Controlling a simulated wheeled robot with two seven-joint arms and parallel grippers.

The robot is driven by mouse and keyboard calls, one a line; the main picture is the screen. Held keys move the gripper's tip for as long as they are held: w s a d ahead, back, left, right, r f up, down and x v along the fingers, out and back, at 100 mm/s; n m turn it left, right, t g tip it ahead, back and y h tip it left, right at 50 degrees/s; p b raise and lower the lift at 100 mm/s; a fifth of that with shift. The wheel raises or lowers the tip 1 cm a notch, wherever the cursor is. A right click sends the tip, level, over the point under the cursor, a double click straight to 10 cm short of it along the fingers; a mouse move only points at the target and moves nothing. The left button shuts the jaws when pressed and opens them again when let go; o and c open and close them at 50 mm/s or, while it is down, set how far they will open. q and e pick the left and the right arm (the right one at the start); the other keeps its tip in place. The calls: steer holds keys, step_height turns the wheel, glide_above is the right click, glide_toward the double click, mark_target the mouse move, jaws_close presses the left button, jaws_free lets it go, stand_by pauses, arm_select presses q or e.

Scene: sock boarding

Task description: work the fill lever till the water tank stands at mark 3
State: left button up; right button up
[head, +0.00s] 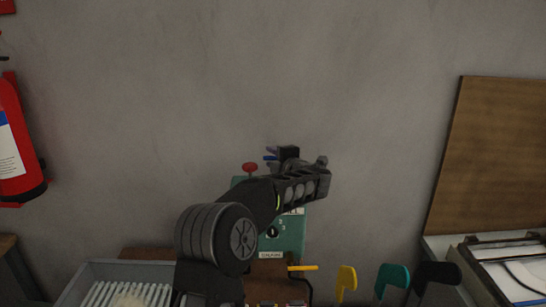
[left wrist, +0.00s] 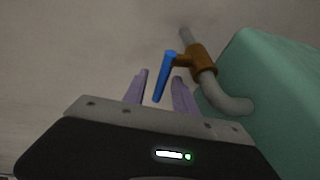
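The blue lever (left wrist: 165,77) hangs from a brass valve (left wrist: 201,62) on a grey pipe beside a green housing (left wrist: 270,85). My left gripper (left wrist: 160,76) has its two purple fingers apart, one on each side of the lever, with gaps showing. In the head view a bit of the blue lever (head: 270,158) shows beside the left gripper (head: 274,153). The green housing (head: 292,240) is partly hidden behind my left arm. My right gripper is not in view.
A red knob (head: 250,168) stands above the green housing. Yellow (head: 346,278), teal (head: 392,278) and black (head: 437,277) foot-shaped boards stand at the lower right. A grey bin (head: 80,285) is at the lower left. A fire extinguisher (head: 15,140) hangs at far left.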

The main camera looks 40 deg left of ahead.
arm_select(q)
jaws_close()
stand_by(0.3)
steer(key=shift+d, duration=0.1)
stand_by(1.0)
